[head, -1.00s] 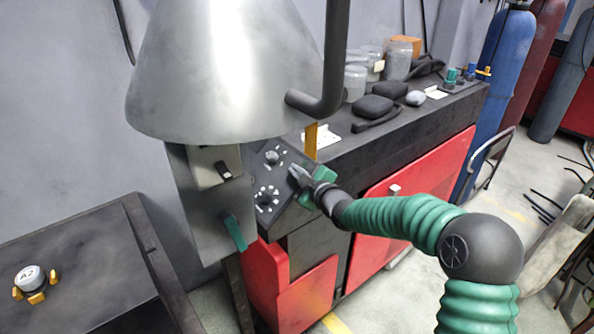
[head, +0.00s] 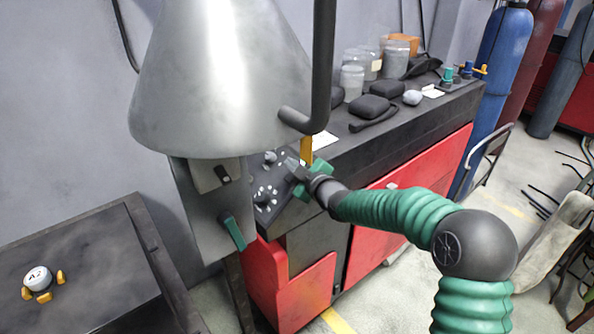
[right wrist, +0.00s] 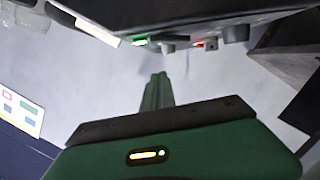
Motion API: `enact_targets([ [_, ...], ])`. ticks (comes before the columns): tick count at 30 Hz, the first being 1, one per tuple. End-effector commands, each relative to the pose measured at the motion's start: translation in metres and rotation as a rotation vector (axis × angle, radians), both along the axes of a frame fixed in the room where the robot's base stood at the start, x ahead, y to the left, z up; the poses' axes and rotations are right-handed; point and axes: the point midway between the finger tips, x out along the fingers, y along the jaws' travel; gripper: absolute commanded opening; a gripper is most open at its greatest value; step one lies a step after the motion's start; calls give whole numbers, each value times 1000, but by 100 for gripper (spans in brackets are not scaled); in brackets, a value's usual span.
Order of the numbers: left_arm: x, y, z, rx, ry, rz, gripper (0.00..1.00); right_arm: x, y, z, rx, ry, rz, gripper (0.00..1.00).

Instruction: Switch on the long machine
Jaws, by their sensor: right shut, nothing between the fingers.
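The long machine (head: 412,120) is a black-topped bench with red doors along the wall. Its sloped dark control panel (head: 266,214) has knobs and white marks at the near end, partly behind the grey hood. My right gripper (head: 290,162) is shut and empty, its tips in front of the upper part of this panel; I cannot tell whether they touch it. In the right wrist view its closed green fingers (right wrist: 157,90) point toward a pale surface, below a grey housing with a green-lit switch (right wrist: 140,42) and a red-lit switch (right wrist: 205,44). My left gripper is out of view.
A grey metal cone hood (head: 225,80) and a box with a green lever (head: 233,232) stand left of the panel. Jars (head: 352,82) and dark pads (head: 372,106) lie on the machine top. A dark table (head: 95,265) is at left; blue cylinders (head: 497,75) stand at right.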

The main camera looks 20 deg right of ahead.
Motion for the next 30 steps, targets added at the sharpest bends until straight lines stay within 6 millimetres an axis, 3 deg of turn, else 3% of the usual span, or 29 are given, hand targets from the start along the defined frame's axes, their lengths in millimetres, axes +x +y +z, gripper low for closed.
enact_targets([
  [1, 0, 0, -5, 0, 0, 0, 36, -16, -7, -1, -5, 4, -6, 0],
  [6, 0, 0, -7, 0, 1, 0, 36, -54, -16, 8, -4, 5, -4, 0],
  [12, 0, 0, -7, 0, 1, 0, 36, -84, -24, 15, -2, 3, -3, 0],
  [30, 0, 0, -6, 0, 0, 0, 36, -93, -22, 11, 6, 24, -7, 0],
])
